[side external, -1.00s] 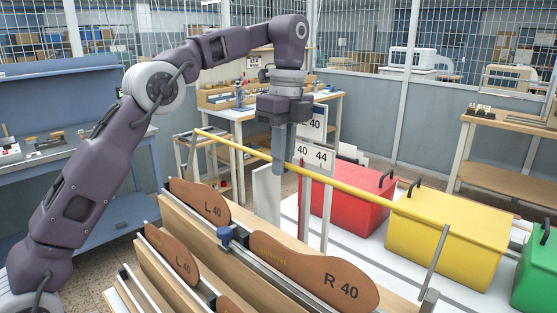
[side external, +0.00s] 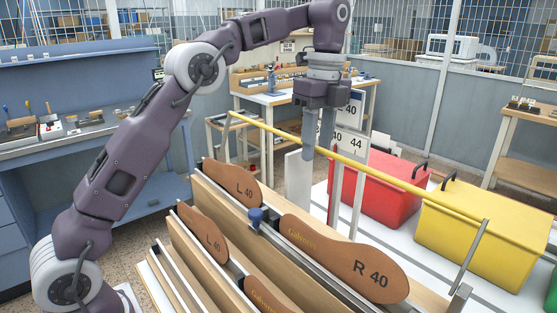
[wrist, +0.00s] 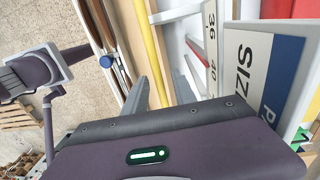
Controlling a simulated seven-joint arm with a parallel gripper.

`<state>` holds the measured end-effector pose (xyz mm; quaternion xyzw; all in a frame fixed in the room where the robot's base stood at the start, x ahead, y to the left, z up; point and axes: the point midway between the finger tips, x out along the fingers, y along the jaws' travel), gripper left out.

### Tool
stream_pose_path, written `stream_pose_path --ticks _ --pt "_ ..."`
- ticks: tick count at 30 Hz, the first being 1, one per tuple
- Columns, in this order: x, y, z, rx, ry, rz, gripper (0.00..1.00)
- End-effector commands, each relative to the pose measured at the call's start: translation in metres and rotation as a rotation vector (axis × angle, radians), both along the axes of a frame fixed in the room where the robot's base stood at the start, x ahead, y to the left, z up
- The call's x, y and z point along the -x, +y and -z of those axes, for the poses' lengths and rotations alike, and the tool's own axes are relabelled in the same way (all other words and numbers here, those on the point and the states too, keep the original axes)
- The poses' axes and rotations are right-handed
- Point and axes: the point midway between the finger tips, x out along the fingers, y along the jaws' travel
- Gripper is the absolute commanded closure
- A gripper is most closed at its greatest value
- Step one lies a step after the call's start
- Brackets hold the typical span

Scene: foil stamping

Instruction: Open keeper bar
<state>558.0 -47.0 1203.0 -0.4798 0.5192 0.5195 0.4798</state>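The keeper bar is a long yellow bar (side external: 400,183) running across the rack above the foot-shaped boards, from the back left to the front right. At its right end it joins a grey metal arm (side external: 472,250) that rises from the rack. My gripper (side external: 318,150) points down at the bar's left-middle part. In the wrist view the yellow bar (wrist: 150,45) runs down between the two grey fingers (wrist: 161,85). There seem to be small gaps on either side, so the gripper looks open around the bar. Contact cannot be told.
Brown boards marked L 40 (side external: 232,185) and R 40 (side external: 345,262) stand in the wooden rack below, with a blue knob (side external: 255,215) between them. White size signs (side external: 350,143) stand close behind the fingers. Red (side external: 375,185) and yellow (side external: 500,230) bins lie beyond the bar.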

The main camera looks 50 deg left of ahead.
Motion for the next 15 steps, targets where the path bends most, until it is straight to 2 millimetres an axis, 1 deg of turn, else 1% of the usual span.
stream_pose_path --ticks 4,7,11,15 --pt "0.001 0.000 0.000 0.000 0.001 0.000 0.67" --pt "0.009 0.000 -0.003 0.000 0.001 0.000 0.67" --pt "0.033 0.000 -0.007 0.000 0.002 -0.001 0.67" --pt "0.063 0.000 -0.005 -0.001 0.001 0.000 0.67"
